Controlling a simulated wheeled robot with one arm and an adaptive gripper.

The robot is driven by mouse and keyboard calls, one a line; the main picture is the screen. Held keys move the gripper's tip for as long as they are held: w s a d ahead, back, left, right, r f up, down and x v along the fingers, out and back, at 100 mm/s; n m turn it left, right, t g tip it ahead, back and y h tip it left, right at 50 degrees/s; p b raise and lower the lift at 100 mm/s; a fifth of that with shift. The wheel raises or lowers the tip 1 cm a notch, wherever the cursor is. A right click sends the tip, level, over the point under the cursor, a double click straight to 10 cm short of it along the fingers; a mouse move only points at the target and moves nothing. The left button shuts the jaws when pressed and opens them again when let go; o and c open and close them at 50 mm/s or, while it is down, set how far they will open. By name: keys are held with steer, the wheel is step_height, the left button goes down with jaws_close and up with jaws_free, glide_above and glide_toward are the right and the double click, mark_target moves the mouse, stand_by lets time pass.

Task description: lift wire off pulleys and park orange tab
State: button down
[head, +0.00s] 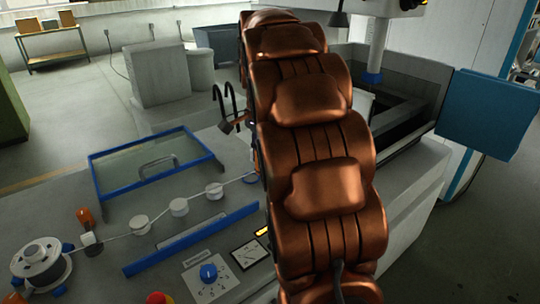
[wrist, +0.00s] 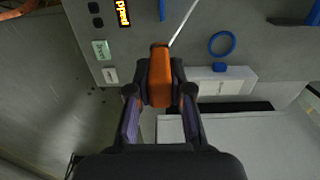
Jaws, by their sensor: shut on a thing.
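In the wrist view my gripper (wrist: 160,92) is shut on the orange tab (wrist: 160,72), with one finger on each side. A thin pale wire (wrist: 182,24) runs from the tab's far end toward the top of the view. There the wire (head: 115,237) runs from the spool (head: 41,262) at the lower left past several white pulleys (head: 179,207) toward the area behind my arm. Whether it rests in the pulley grooves is too small to tell.
A blue-framed window (head: 150,165) and a blue bar (head: 190,240) flank the pulleys. A blue knob (head: 208,272) and a dial (head: 249,254) sit near my arm. The wrist view shows a lit display (wrist: 124,12), a blue ring (wrist: 222,43) and a white block (wrist: 228,80).

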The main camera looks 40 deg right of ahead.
steer(key=w+a+p, duration=0.4)
steer(key=w+a, duration=0.5)
steer(key=w, duration=0.5)
steer(key=shift+a, duration=0.4)
stand_by(0.4)
steer(key=a, duration=1.1)
steer(key=shift+w+a+p, duration=0.25)
steer(key=shift+w+p, duration=0.05)
steer(key=shift+p, duration=0.15)
steer(key=a+p, duration=0.2)
steer(key=a, duration=0.9)
steer(key=shift+w+a, duration=0.2)
steer(key=shift+w, duration=0.2)
steer(key=shift+s, duration=0.1)
